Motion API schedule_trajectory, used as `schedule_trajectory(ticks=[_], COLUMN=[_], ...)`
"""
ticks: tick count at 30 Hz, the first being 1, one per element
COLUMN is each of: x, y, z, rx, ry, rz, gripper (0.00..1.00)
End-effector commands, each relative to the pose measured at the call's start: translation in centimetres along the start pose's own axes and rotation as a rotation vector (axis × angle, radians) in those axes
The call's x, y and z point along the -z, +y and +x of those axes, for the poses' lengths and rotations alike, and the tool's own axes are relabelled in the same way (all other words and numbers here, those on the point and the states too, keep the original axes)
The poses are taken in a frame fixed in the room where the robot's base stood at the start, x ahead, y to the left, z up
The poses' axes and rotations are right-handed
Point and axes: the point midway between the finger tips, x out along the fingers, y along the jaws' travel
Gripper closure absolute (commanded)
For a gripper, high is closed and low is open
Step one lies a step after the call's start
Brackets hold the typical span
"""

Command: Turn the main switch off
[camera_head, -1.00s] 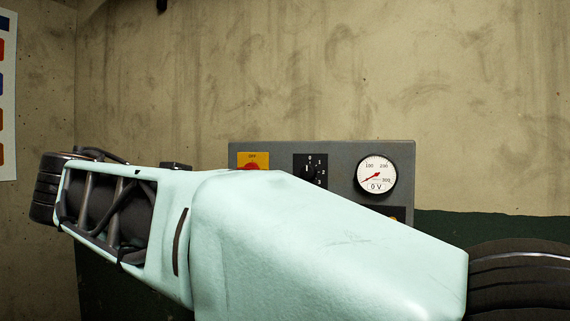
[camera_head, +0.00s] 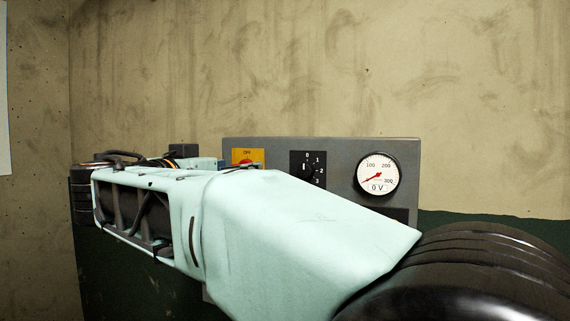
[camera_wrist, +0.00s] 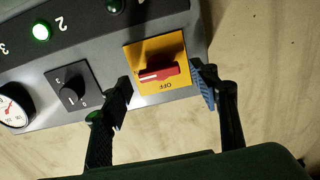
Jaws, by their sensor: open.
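The main switch is a red handle (camera_wrist: 160,73) on a yellow plate (camera_wrist: 140,52) marked OFF, on the grey panel. In the wrist view the handle lies nearly level, its white-marked end pointing left, and the OFF label is below it. In the head view the yellow plate (camera_head: 257,155) shows above my arm, with only the top of the red handle (camera_head: 245,161) visible. My gripper (camera_wrist: 162,95) is open in the wrist view, one finger left and one right of the handle. Nothing is clearly held, and I cannot tell whether the fingers touch the plate. The head view hides the fingertips.
The grey panel (camera_head: 340,160) also carries a black rotary knob (camera_head: 306,171), close to the left finger in the wrist view, and a round gauge (camera_head: 377,174) reading 0 V. A green lamp (camera_wrist: 42,32) beside the number 2 is lit. The wall (camera_head: 300,70) stands behind.

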Motion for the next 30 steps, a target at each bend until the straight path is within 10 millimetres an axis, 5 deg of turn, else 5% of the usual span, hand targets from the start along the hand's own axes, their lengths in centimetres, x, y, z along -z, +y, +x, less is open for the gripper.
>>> schedule_trajectory(ticks=[14, 25, 30], x=[-0.05, -0.03, -0.05], y=[-0.01, -0.01, 0.00], z=[1.46, 1.43, 1.43], rx=[0.001, 0.000, 0.000], ry=[0.000, 0.000, 0.000], rz=[-0.001, 0.000, -0.007], gripper=[0.46, 0.87, 0.87])
